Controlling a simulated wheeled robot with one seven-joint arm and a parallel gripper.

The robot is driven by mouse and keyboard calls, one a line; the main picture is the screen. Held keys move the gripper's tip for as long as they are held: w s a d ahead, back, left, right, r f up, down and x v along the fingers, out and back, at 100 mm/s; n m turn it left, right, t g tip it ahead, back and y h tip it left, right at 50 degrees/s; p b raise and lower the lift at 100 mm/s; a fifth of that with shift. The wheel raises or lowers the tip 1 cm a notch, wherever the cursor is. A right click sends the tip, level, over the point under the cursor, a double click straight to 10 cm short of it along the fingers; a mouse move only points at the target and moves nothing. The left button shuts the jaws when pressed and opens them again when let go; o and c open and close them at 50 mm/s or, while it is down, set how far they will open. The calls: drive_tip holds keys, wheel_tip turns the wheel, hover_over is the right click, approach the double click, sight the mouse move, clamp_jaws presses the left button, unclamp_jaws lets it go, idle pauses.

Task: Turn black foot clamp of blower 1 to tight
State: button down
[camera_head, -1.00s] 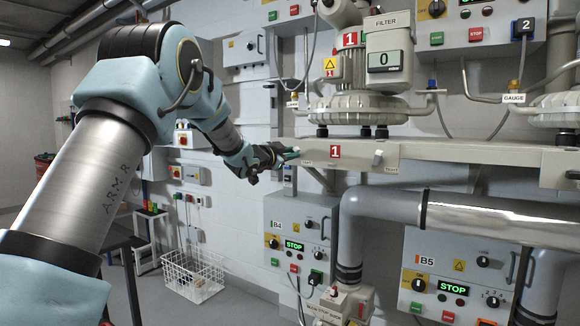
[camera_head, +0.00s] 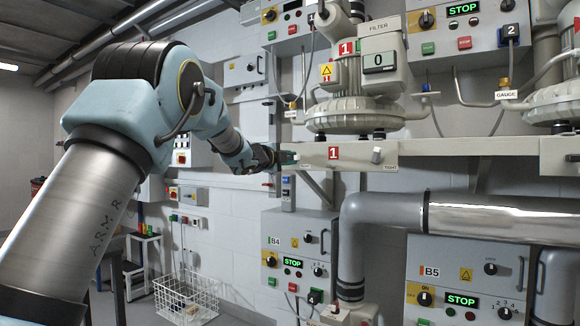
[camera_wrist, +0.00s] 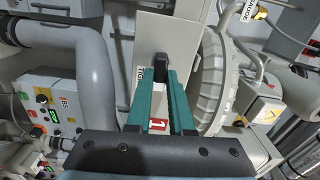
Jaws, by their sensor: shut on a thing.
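Blower 1 (camera_head: 345,108) stands on a pale beam (camera_head: 430,148) and bears red "1" labels. My gripper (camera_head: 293,157) is at the left end of the beam's front face, left of its red "1" label. In the wrist view my gripper (camera_wrist: 161,74) has its teal fingers closed around the upright black foot clamp (camera_wrist: 160,62). A partly covered label stands beside the clamp, and its wording cannot be read in full. A grey clamp (camera_head: 376,155) sits farther right on the same face.
A thick grey pipe (camera_head: 353,240) and the B4 panel (camera_head: 297,250) are below the beam. The B5 panel (camera_head: 465,280) is at lower right. A wire basket (camera_head: 186,298) stands on the floor.

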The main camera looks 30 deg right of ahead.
drive_tip(key=shift+f+m+b, duration=0.15)
drive_tip(key=shift+m+b, duration=0.2)
drive_tip(key=shift+m, duration=0.15)
drive_tip(key=c, duration=0.8)
unclamp_jaws()
drive_tip(key=b+v, duration=0.2)
drive_tip(key=v, duration=0.9)
drive_tip(key=shift+w, duration=0.1)
